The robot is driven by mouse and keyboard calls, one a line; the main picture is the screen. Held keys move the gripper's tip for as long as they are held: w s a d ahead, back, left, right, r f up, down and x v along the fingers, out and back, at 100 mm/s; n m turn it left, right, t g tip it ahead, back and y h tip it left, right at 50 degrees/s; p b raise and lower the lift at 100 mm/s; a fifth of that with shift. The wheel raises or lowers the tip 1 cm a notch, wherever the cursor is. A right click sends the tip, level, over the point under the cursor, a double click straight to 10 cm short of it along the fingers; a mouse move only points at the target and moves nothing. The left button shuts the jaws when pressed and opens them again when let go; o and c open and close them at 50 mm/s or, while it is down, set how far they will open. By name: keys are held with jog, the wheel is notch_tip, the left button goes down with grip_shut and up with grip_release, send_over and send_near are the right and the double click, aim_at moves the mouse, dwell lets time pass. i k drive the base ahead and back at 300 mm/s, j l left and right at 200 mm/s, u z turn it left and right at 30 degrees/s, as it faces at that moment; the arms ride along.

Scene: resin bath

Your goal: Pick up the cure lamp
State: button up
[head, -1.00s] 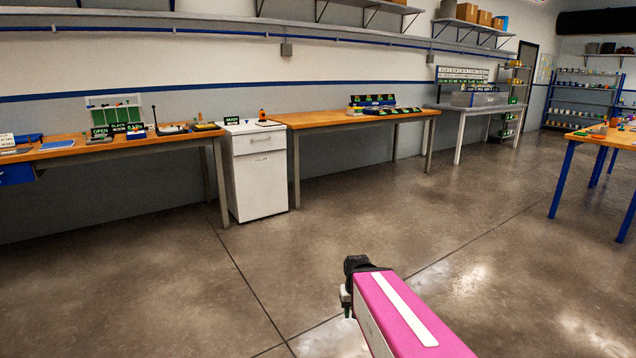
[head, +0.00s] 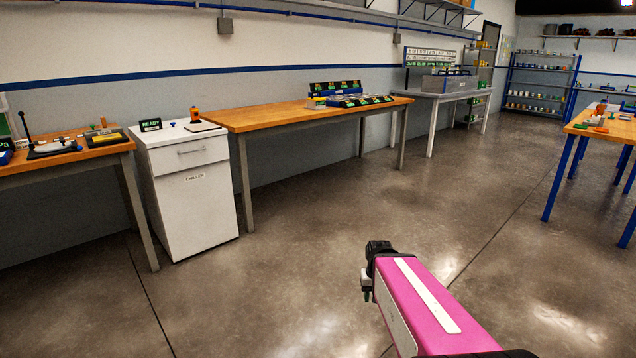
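I cannot pick out the cure lamp for certain at this distance. A small orange and black upright object (head: 195,115) stands on top of the white chiller cabinet (head: 190,190). A thin black stalk on a dark base (head: 52,147) stands on the left wooden bench; either could be a lamp, but the view is too small to tell. My pink arm reaches in from the bottom right over the floor. Its dark end (head: 377,262) is far from the benches, and I cannot make out the fingers.
A wooden bench (head: 290,118) with labelled bins (head: 345,96) stands right of the cabinet. A grey table (head: 450,96) holding a metal bath is behind it. A blue-legged table (head: 600,126) is at the right. The concrete floor (head: 300,230) between is clear.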

aim_at(315, 102)
jog(key=i, duration=2.35)
